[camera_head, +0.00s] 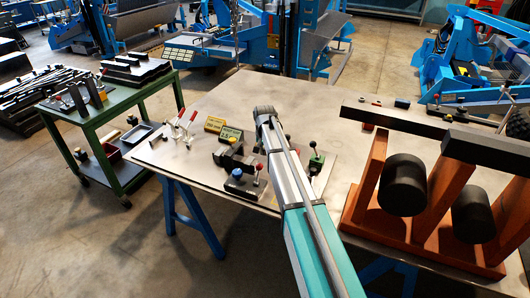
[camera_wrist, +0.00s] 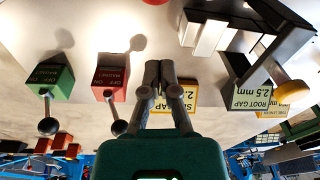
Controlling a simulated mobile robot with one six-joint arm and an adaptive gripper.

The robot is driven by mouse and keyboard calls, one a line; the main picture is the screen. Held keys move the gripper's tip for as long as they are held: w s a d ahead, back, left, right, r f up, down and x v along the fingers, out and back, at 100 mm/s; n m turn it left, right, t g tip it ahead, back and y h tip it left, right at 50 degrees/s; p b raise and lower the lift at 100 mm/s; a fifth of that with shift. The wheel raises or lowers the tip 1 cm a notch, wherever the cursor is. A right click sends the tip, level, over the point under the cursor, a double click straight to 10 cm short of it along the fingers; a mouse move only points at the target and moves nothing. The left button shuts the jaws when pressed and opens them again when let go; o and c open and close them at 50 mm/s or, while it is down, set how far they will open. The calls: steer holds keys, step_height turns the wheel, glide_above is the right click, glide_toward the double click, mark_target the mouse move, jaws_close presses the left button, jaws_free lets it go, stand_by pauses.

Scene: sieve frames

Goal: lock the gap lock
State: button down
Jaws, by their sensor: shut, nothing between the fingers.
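My gripper (camera_wrist: 160,65) is shut and empty in the wrist view, its two fingertips close together. A yellow block (camera_wrist: 199,93) with a partly hidden "2.5 mm" label is just beside and behind the fingers. A block labelled "ROOT GAP 2.5 mm" (camera_wrist: 252,95) is to the right, by a yellow round knob (camera_wrist: 292,92). A red ON/OFF magnet block (camera_wrist: 110,85) with a ball-ended lever is left of the fingers, and a green one (camera_wrist: 52,79) is further left. I cannot tell which part is the gap lock. In the head view my arm hides my gripper.
The worktable (camera_head: 225,98) holds a dark clamp fixture (camera_head: 233,160), yellow label blocks (camera_head: 214,124) and red-handled clamps (camera_head: 188,121). An orange rack with black cylinders (camera_head: 403,185) stands at the right. A green cart (camera_head: 110,118) is at the left. The table's back left is clear.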

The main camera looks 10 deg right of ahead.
mark_target(258, 174)
steer(key=shift+w+f+b, duration=0.2)
steer(key=shift+f+b, duration=1.25)
steer(key=shift+f, duration=0.3)
steer(key=shift+s+a+r+p, duration=0.2)
steer(key=shift+s+a, duration=0.05)
steer(key=shift+s, duration=0.35)
steer(key=shift+s+a+r+p, duration=0.25)
steer(key=shift+s+a, duration=0.05)
steer(key=shift+s, duration=0.3)
steer(key=shift+s+a+r+p, duration=0.2)
steer(key=shift+s+a, duration=0.05)
steer(key=shift+s, duration=0.35)
steer(key=shift+s+a+r+t, duration=0.1)
steer(key=shift+s+t, duration=0.1)
steer(key=shift+t, duration=0.1)
